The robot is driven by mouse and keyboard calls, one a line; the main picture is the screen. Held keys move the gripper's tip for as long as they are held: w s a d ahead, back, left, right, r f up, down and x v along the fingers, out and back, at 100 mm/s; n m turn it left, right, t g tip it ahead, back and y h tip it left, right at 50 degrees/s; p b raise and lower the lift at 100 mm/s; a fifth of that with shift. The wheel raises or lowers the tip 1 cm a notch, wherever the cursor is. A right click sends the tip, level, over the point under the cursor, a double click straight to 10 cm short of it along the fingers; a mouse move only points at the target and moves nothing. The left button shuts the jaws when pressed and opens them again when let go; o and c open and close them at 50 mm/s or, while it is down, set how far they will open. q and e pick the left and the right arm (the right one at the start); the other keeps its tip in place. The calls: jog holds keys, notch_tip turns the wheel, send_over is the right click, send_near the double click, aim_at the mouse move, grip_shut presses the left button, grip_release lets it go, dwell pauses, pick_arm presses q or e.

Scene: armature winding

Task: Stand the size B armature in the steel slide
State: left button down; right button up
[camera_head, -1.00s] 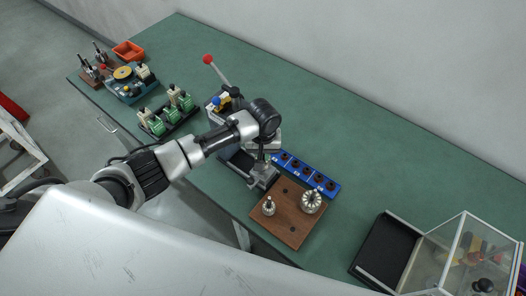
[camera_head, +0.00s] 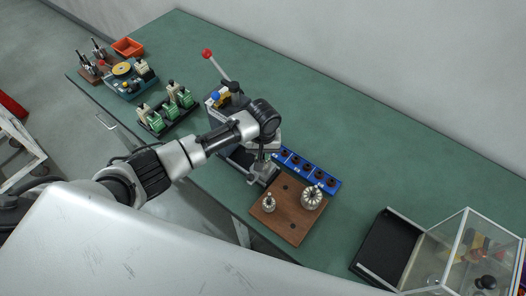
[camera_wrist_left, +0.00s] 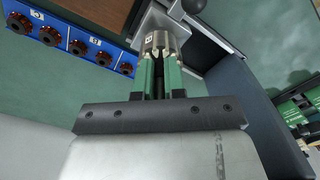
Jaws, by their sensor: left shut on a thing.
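The armature is at the grey steel slide (camera_wrist_left: 147,20), which also shows below the gripper in the head view (camera_head: 264,175). I cannot tell whether the armature touches the slide or hangs just above it. My right gripper is not in view.
The wooden board (camera_head: 294,220) carries a small armature (camera_head: 269,203) and a large one (camera_head: 312,197). A blue rack (camera_head: 330,186) of dark rings lies behind it. A machine with a red-knobbed lever (camera_head: 207,53) stands behind my gripper. A clear-lidded case (camera_head: 432,250) is at right.

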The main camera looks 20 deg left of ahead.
pick_arm(q)
jog(key=c, duration=1.1)
grip_release()
jog(key=shift+r, duration=0.1)
notch_tip(320, 180, up, 4)
jog(key=p, duration=0.5)
jog(key=shift+r, duration=0.2)
